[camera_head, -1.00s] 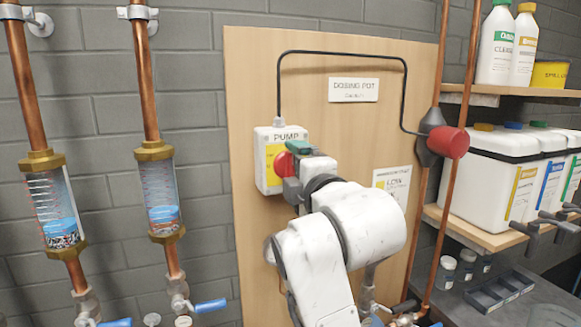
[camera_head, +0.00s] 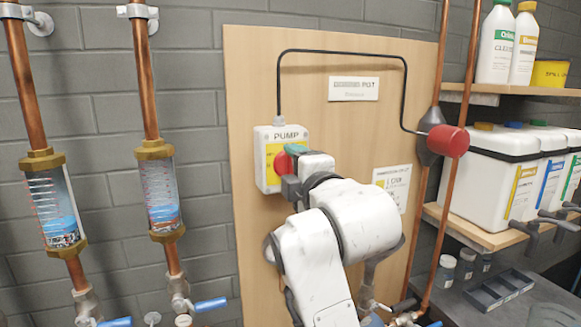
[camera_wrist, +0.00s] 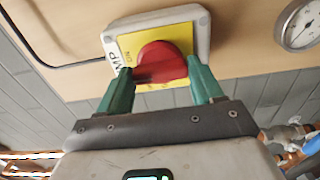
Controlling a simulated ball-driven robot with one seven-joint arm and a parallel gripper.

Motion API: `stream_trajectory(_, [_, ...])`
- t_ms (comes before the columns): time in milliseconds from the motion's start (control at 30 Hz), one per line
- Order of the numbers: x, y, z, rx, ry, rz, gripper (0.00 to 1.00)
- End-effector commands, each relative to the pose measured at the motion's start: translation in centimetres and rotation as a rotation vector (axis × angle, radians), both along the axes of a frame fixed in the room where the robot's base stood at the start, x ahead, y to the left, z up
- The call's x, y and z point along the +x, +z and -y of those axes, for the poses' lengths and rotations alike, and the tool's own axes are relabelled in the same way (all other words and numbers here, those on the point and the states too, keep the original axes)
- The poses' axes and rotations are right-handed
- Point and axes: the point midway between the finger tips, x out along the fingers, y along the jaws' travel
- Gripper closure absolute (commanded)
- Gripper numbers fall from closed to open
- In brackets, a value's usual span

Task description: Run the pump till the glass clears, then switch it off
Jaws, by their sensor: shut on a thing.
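The pump switch box (camera_head: 262,160) is a pale box with a yellow plate and the word PUMP, fixed on a wooden board. Its round red knob (camera_wrist: 160,64) sits between the teal fingers of my gripper (camera_wrist: 160,70), which is shut on it. In the head view the red knob (camera_head: 283,163) is partly covered by my gripper (camera_head: 294,155). The left sight glass (camera_head: 55,207) shows blue in its lower half and dark specks at the bottom. The right sight glass (camera_head: 160,195) shows blue low down. Fine lines cross both glasses. The knob's marking is not readable.
Copper pipes carry the glasses, with blue-handled valves (camera_head: 210,305) below. A black cable (camera_head: 340,53) arches from the box to a red-capped fitting (camera_head: 448,141). White containers (camera_head: 492,175) and bottles (camera_head: 494,45) stand on shelves at right. A gauge (camera_wrist: 300,24) shows in the wrist view.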

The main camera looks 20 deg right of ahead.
Motion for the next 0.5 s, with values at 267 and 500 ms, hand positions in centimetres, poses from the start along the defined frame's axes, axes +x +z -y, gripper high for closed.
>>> stream_trajectory(267, [0.01,0.21,0.19,-0.126,-0.003,-0.004,0.76])
stream_trajectory(500, [0.02,0.06,0.11,-0.467,-0.001,-0.004,0.75])
